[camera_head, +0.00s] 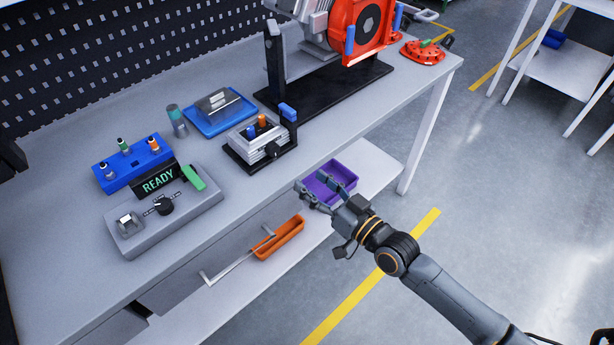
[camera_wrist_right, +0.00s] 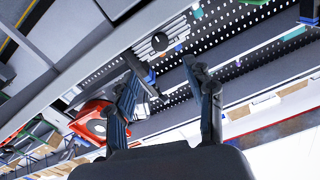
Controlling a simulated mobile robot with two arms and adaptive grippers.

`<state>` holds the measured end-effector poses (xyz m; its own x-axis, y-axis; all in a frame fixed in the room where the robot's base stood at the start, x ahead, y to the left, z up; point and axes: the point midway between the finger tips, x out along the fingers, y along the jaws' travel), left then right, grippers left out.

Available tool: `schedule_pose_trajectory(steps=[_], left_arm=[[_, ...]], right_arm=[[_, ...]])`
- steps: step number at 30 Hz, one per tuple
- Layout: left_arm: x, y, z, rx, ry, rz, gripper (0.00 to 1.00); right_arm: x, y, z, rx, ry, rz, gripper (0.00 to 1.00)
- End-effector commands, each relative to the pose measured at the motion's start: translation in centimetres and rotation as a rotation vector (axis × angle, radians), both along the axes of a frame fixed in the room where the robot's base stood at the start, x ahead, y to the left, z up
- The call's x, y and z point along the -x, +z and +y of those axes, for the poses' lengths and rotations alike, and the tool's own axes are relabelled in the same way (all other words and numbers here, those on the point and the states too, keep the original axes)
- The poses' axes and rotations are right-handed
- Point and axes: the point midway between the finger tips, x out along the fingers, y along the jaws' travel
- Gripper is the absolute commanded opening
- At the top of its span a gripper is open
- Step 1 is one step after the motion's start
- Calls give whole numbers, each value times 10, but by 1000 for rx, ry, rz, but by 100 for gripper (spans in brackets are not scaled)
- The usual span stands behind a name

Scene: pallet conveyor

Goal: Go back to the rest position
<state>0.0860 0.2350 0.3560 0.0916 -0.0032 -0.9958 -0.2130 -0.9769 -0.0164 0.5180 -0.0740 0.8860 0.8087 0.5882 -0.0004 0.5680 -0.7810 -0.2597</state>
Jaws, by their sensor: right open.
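My right gripper (camera_head: 318,193) is in the head view, at the front edge of the workbench and in front of the purple bin on the lower shelf. Its two fingers are apart and nothing is between them. The right wrist view shows the same open fingers (camera_wrist_right: 168,100), with the bench and pegboard beyond them, tilted. My right arm reaches in from the lower right. My left gripper is not in the head view.
The workbench (camera_head: 60,215) holds a control box (camera_head: 190,215) reading READY, a blue tray (camera_head: 235,120), a small fixture (camera_head: 262,145) and an orange-red machine (camera_head: 360,30). Purple (camera_head: 345,172) and orange (camera_head: 290,232) bins sit on the lower shelf. Open floor lies to the right.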

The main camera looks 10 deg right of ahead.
Motion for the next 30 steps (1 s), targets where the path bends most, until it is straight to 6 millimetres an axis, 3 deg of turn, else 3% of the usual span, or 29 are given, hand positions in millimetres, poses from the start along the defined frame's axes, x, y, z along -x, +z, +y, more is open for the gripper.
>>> schedule_pose_trajectory(steps=[14, 17, 20, 24, 26, 30], left_arm=[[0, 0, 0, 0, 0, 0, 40], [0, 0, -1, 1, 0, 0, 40], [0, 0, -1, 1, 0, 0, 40], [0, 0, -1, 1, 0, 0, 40], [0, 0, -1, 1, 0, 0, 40], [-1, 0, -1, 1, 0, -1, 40]], right_arm=[[0, 0, 0, 0, -1, 0, 54], [-2, -13, -5, 15, -15, 17, 54], [-7, -49, -18, 62, -56, 67, 54], [-5, -140, -51, 184, -142, 200, 54], [4, -183, -68, 242, -176, 269, 54], [42, -277, -102, 371, -234, 437, 54]])
